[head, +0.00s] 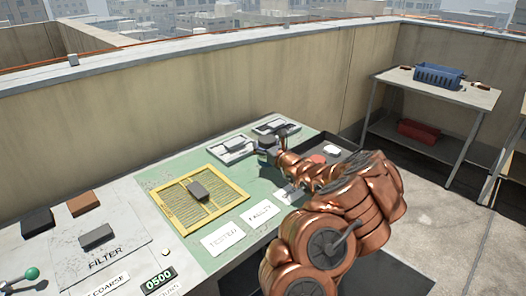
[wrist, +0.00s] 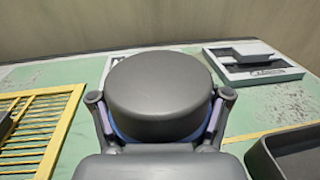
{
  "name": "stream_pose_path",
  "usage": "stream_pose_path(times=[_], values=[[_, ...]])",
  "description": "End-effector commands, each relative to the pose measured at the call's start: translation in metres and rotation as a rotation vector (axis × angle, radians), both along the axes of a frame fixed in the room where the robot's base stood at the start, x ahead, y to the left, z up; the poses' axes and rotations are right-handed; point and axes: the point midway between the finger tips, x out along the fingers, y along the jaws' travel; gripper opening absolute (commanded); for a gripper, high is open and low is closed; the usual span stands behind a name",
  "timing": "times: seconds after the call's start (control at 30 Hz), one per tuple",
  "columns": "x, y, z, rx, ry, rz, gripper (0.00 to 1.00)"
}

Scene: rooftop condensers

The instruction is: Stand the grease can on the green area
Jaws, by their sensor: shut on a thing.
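The grease can (wrist: 160,92), a round dark grey can with a flat lid, fills the middle of the wrist view. My gripper (wrist: 160,100) is shut on it, with one finger on each side. In the head view my gripper (head: 272,152) is at the far part of the green area (head: 222,241), and the dark can (head: 266,140) shows small there. The can looks upright. Its bottom is hidden, so I cannot tell whether it touches the green surface (wrist: 70,72).
A yellow grille (head: 222,213) with a dark block on it lies to the left. Grey frames (head: 232,153) lie behind the gripper. A dark tray (wrist: 290,152) is close on the right. TESTED (head: 222,238) and FAULTY (head: 260,213) cards lie in front. A parapet wall stands behind.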

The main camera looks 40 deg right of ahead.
Motion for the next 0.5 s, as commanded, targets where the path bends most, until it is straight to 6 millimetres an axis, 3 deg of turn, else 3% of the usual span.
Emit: stream_pose_path(times=[0.2, 0.5], values=[[-0.002, -0.002, -0.027, 0.005, 0.006, -0.004, 0.01], [-0.002, -0.002, -0.033, 0.001, 0.0, -0.004, 0.01]])
